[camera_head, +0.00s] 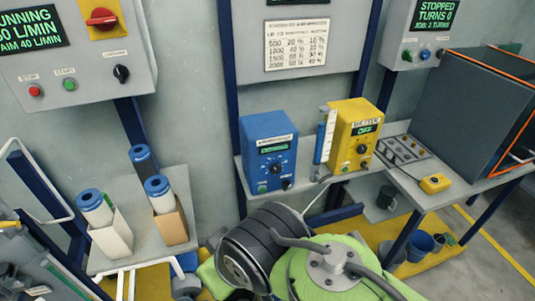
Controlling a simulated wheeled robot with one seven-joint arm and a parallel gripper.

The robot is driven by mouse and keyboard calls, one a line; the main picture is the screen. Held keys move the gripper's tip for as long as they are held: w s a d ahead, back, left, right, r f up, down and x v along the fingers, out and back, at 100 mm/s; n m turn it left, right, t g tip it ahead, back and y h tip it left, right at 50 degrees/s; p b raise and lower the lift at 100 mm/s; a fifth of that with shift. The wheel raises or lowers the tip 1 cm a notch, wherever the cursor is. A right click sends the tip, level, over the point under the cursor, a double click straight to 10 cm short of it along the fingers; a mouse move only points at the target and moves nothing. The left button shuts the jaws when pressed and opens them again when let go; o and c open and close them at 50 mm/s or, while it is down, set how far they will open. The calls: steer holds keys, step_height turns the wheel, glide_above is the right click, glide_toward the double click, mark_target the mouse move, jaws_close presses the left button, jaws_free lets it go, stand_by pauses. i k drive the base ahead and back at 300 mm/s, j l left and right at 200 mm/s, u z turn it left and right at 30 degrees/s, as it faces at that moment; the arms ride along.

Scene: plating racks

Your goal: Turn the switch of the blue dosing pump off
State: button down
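The blue dosing pump (254,142) stands upright on the left part of a grey bench. Its front has a white label, a small display (273,149) with green text, seemingly "DOSING", and a dark round dial (275,169). Below the dial are a small green round part (262,188) at left and a small dark part (287,184) at right. I cannot tell which is the switch or how it is set. My gripper's fingertips are not visible. Dark and green bodies at the bottom middle seem to be my arm, below and in front of the pump.
A yellow pump (351,120) showing "OFF" stands right of the blue one, with a clear tube (324,135) between them. A yellow handset (434,184) lies farther right near a large grey tank (465,110). Filter cartridges (95,205) stand at left.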

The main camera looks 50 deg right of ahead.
mark_target(286, 184)
steer(key=z, duration=1.9)
